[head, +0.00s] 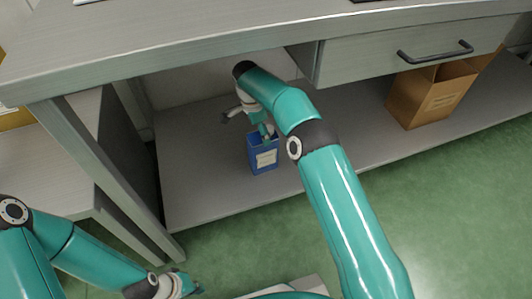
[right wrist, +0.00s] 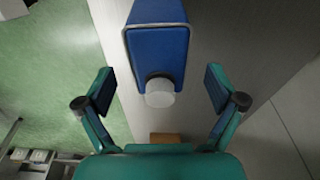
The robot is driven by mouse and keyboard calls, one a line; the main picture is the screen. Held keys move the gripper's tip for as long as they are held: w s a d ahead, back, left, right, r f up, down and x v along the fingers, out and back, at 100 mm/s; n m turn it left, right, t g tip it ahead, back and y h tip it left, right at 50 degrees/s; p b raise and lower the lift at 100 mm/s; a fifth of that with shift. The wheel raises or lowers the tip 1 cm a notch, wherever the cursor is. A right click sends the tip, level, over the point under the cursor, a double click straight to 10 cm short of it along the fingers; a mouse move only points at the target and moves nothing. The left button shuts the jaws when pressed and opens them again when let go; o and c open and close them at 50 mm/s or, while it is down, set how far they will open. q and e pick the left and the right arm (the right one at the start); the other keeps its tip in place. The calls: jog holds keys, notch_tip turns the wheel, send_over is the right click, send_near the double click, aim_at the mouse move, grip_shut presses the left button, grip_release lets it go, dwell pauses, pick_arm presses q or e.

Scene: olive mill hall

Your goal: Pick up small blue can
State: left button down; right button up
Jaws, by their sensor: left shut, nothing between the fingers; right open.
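The small blue can (head: 264,159) stands on the grey lower shelf under the desk and has a pale label on its front. In the right wrist view the blue can (right wrist: 157,45) shows a white round cap and lies between the two fingers, with a gap on both sides. My right gripper (head: 265,131) is open at the top of the can, partly hidden by its own arm in the head view. My left gripper (head: 192,287) is shut and empty at the bottom left, far from the can.
A cardboard box (head: 426,100) stands open on the same shelf (head: 205,192) to the right. The desk top (head: 165,49) and a drawer with a dark handle (head: 435,53) overhang the shelf. A desk leg (head: 105,180) is to the left. Green floor (head: 455,205) lies in front.

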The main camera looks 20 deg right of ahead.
aim_at(263, 150)
jog(key=f, duration=0.1)
jog(key=f+b, duration=0.1)
jog(key=f, duration=0.1)
jog(key=d+f+b, duration=0.1)
jog(key=f, duration=0.1)
jog(key=shift+f, duration=0.1)
jog(key=shift+c, duration=0.4)
jog(key=shift+a, duration=0.1)
jog(key=c, duration=1.6)
jog(key=shift+w, duration=0.15)
grip_shut()
jog(key=shift+r, duration=0.2)
